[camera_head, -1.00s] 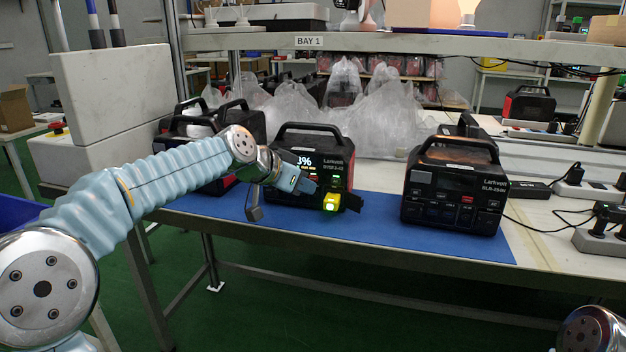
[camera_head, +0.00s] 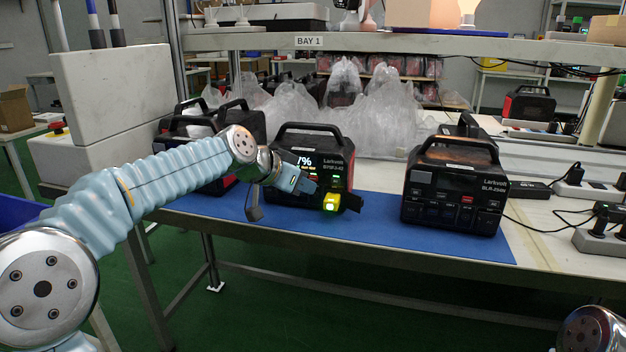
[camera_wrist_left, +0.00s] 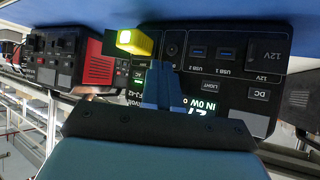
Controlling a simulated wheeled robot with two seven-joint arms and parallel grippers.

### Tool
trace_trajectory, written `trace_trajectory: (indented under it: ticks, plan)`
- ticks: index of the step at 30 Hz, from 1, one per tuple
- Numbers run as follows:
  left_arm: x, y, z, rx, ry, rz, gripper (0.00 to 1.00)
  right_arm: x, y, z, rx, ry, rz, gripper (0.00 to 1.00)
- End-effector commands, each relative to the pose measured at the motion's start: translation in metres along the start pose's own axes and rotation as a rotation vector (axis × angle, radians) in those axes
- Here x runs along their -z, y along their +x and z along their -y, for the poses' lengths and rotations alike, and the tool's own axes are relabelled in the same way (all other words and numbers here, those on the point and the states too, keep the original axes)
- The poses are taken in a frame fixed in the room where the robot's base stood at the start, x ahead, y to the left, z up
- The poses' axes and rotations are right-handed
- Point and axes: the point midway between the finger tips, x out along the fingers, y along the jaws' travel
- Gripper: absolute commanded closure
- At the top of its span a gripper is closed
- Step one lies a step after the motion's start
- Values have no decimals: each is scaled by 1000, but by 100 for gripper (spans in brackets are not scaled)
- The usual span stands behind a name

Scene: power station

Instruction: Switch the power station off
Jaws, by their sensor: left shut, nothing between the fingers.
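The power station (camera_head: 338,166) with a lit display stands upright on the blue mat, left of centre. Its display (camera_head: 304,161) reads what looks like 7%. A glowing yellow plug (camera_head: 331,201) sits at its lower front. My left gripper (camera_head: 308,186) is shut and empty, close against the front panel; contact is not clear. In the left wrist view, the shut fingers (camera_wrist_left: 161,82) are over the station's panel (camera_wrist_left: 235,60), beside the yellow plug (camera_wrist_left: 136,42) and partly covering the lit display. USB, LIGHT, DC and 12V labels show there. My right gripper is out of view.
A second power station (camera_head: 455,190) with a dark screen stands to the right on the blue mat (camera_head: 375,222). More dark units (camera_head: 240,118) stand left, behind my left arm. Clear plastic bags (camera_head: 385,115) lie behind. A shelf (camera_head: 430,44) crosses above.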

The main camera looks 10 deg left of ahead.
Motion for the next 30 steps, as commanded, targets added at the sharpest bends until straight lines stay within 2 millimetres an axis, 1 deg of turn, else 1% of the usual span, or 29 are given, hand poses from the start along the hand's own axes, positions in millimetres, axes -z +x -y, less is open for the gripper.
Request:
trace_trajectory:
  ticks: [9,30]
  plan:
    - [5,6,5,0,0,0,100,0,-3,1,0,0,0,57]
    - [7,9,7,0,0,1,100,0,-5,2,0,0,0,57]
